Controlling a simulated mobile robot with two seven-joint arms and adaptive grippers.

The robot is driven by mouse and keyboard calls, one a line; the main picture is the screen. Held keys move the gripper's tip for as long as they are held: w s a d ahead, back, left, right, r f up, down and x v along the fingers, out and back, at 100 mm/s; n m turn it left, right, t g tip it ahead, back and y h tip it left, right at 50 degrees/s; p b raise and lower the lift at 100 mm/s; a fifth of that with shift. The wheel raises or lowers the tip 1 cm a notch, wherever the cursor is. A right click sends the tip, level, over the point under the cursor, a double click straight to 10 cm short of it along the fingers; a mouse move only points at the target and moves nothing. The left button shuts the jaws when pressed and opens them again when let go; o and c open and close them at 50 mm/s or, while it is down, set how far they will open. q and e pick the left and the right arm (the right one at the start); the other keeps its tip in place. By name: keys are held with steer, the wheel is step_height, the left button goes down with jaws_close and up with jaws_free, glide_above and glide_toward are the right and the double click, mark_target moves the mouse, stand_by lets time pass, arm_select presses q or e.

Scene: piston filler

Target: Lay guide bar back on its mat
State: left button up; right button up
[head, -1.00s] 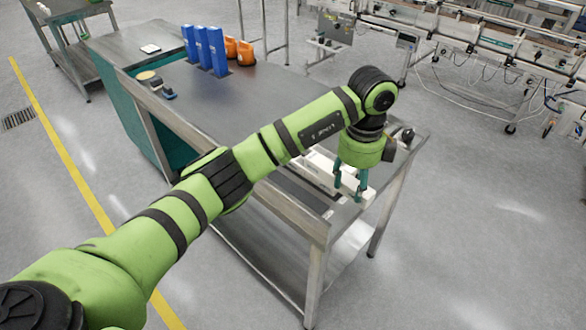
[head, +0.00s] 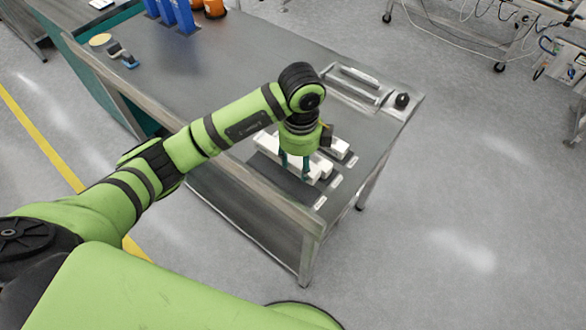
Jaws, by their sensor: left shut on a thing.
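A white guide bar (head: 315,172) is between the fingers of my left gripper (head: 295,168), low over the near right part of the steel table. The gripper points down and is shut on the bar. Its hand and fingers hide the middle of the bar. A dark mat (head: 278,183) lies along the table's near edge, just in front of the bar. I cannot tell whether the bar touches the table or a mat. My right gripper is not in view.
Another white part (head: 340,148) lies close behind the bar. Small white labels (head: 320,203) line the right end. A pale tray (head: 358,88) and a black knob (head: 402,100) are at the far right. Blue bins (head: 184,14) stand at the back. The table's middle is clear.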

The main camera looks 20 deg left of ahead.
arm_select(q)
steer(key=shift+s+a+f, duration=0.35)
steer(key=shift+s+f, duration=0.1)
steer(key=shift+s, duration=0.25)
steer(key=shift+s+f+p, duration=0.1)
steer(key=shift+f+p, duration=0.25)
step_height(320, 180, down, 3)
steer(key=shift+f+p, duration=0.1)
steer(key=shift+p, duration=0.45)
steer(key=shift+f, duration=0.2)
steer(key=o, duration=1.3)
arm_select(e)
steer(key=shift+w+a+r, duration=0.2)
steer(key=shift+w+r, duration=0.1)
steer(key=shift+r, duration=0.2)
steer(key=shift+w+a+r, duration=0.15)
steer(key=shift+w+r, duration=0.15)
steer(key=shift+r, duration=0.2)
